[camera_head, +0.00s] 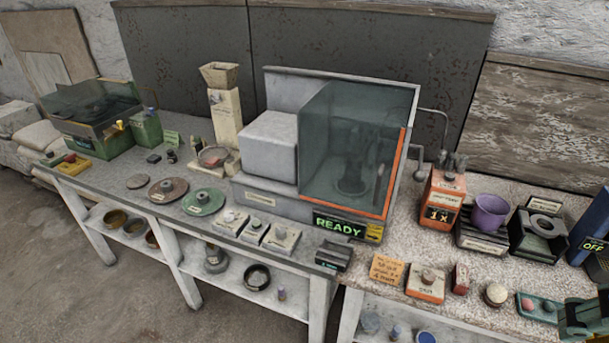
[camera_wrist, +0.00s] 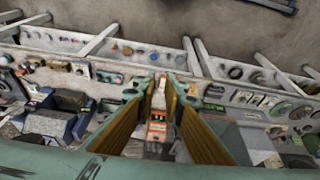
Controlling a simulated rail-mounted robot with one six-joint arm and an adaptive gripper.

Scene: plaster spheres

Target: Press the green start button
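At the far left of the table in the head view, a small yellow control box (camera_head: 74,166) carries a red button (camera_head: 70,157). A small green spot (camera_head: 49,154) shows at its left end; it is too small to tell whether this is the green start button. My gripper shows in the wrist view (camera_wrist: 161,82), with two yellow-padded fingers spread apart and nothing held between them. In the head view, only green parts of my arm show at the bottom right corner, far from the yellow box.
A large grey machine (camera_head: 268,205) with a glass cover and a READY display (camera_head: 339,228) stands mid-table. An orange box (camera_head: 442,202) and a purple bowl (camera_head: 489,212) stand to its right. Round discs (camera_head: 203,202) lie to its left. A green machine (camera_head: 92,118) stands behind the yellow box.

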